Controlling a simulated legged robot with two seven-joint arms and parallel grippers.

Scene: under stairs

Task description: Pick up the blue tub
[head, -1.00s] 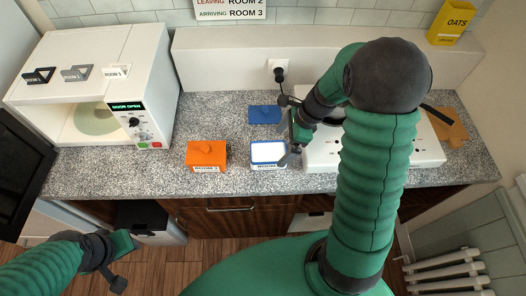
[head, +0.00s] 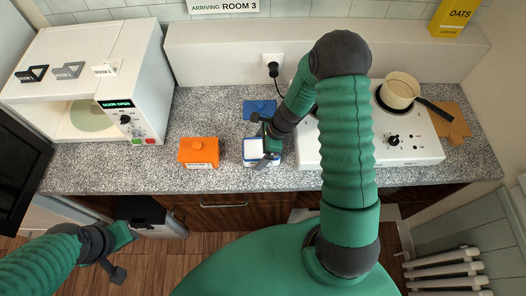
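The blue tub (head: 249,149) is an open box with a blue body, white contents and a label on its front. It stands on the speckled counter, left of the white hob. A flat blue lid (head: 260,106) lies behind it. My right gripper (head: 262,140) is over the tub's right part, with its dark fingers spread, and hides some of it. Whether a finger touches the tub I cannot tell. My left gripper (head: 124,256) is open and empty at the lower left, in front of the counter.
An orange lidded tub (head: 199,153) stands left of the blue tub. A white microwave (head: 140,70) with its door open is at the left. The hob (head: 425,146) at the right holds a pan (head: 398,93). Bare counter (head: 215,110) lies behind the orange tub.

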